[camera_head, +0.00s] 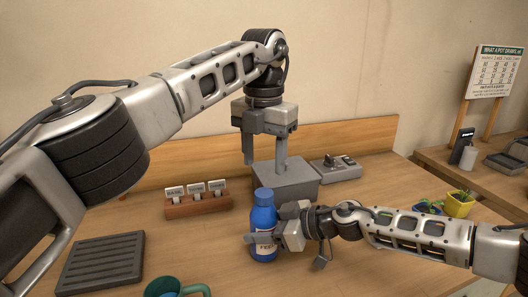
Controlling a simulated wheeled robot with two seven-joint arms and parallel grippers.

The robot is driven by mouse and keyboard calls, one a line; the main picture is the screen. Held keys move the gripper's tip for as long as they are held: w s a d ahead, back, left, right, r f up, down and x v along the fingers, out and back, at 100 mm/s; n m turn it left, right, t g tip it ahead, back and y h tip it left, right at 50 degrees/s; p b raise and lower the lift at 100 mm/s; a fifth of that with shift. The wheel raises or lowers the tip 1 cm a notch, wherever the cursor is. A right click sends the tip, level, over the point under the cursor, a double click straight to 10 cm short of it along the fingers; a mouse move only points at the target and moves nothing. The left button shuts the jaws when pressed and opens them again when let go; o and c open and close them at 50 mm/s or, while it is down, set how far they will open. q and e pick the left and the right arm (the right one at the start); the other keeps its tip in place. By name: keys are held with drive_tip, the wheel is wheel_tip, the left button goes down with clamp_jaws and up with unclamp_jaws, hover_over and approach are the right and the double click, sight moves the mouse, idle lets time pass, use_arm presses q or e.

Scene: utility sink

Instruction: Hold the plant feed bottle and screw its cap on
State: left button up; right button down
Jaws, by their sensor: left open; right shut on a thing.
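The blue plant feed bottle (263,220) stands upright on the wooden table, with a pale label partly covered by my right gripper. My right gripper (262,239) comes from the right and is shut around the bottle's body. My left gripper (265,163) points down with its fingers apart and empty. In the picture it is above the cap, with a gap between them.
A grey box (296,186) and a small grey device (337,168) stand behind the bottle. A wooden rack with labelled cards (198,206) is to the left. A ribbed grey tray (102,262) and a green cup (165,288) are nearer. A yellow pot (459,206) is at right.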

sight(264, 192)
use_arm(q)
drive_tip(key=n, duration=0.8)
drive_tip(key=shift+r, duration=0.25)
drive_tip(key=n, duration=0.6)
drive_tip(key=shift+r, duration=0.1)
wheel_tip(264, 192, down, 8)
drive_tip(key=shift+f, duration=0.1)
